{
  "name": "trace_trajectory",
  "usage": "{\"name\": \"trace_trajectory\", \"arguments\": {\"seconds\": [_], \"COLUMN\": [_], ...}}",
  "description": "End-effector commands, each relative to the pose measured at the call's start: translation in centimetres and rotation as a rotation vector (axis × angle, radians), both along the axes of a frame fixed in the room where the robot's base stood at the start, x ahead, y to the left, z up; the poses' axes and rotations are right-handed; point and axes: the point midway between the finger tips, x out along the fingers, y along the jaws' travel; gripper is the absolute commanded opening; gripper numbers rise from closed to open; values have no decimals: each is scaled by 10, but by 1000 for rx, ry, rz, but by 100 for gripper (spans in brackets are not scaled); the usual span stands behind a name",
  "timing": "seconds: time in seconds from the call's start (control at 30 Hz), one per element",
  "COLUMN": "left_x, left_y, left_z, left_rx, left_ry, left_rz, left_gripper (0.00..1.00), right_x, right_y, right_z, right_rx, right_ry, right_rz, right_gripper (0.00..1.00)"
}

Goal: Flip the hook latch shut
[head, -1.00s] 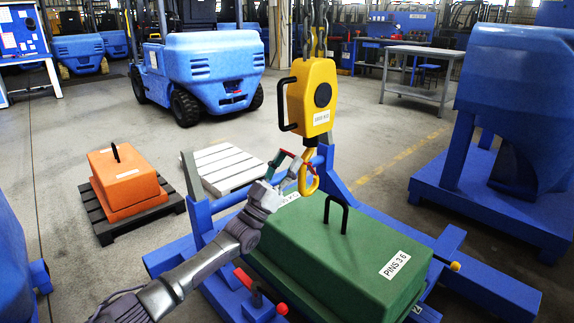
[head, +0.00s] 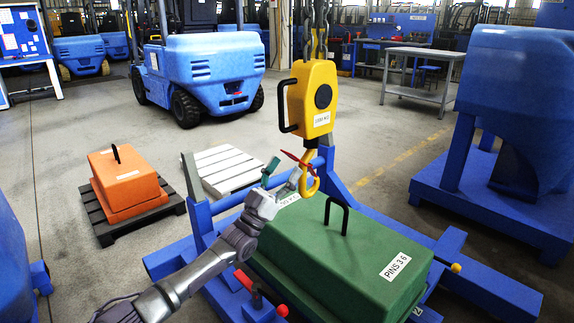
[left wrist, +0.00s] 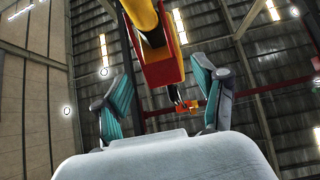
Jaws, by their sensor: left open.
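The yellow crane hook (head: 312,185) hangs below a yellow hook block (head: 313,97), above the green counterweight (head: 335,255). A thin red latch (head: 299,163) lies across the hook's upper part, sloping down from upper left to right; I cannot tell whether it closes the hook mouth. My left gripper (head: 281,178) is open just left of the hook, near the latch. In the left wrist view its teal-padded fingers (left wrist: 166,90) stand apart, with a red and yellow part between and beyond them; contact is unclear. My right gripper is in neither view.
The green counterweight, with a black handle (head: 336,213), sits on a blue frame (head: 460,275) with red and yellow knobs. An orange weight (head: 124,180) rests on a dark pallet at left. A white pallet (head: 222,168) and a blue forklift (head: 205,72) stand behind.

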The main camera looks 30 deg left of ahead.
Motion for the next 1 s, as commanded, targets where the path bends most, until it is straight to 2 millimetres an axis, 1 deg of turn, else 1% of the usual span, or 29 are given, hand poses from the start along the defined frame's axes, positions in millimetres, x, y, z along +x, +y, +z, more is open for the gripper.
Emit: {"name": "trace_trajectory", "arguments": {"seconds": [0.03, 0.2, 0.3, 0.43, 0.63, 1.0], "left_x": [-7, -32, -46, -60, -69, -70], "left_y": [2, 11, 16, 21, 24, 24], "left_z": [-9, -35, -49, -63, -72, -72], "left_rx": [1, 0, 0, 1, 0, 0], "left_ry": [4, 5, 4, 2, 0, -1], "left_rz": [-1, 0, 0, 0, 0, -1], "left_gripper": [71, 71, 71, 71, 71, 71], "right_x": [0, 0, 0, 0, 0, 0], "right_y": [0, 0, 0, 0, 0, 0], "right_z": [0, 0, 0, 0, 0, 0], "right_rx": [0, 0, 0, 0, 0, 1], "right_ry": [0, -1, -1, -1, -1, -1], "right_rz": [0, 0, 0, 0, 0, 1], "right_gripper": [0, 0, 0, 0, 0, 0]}}
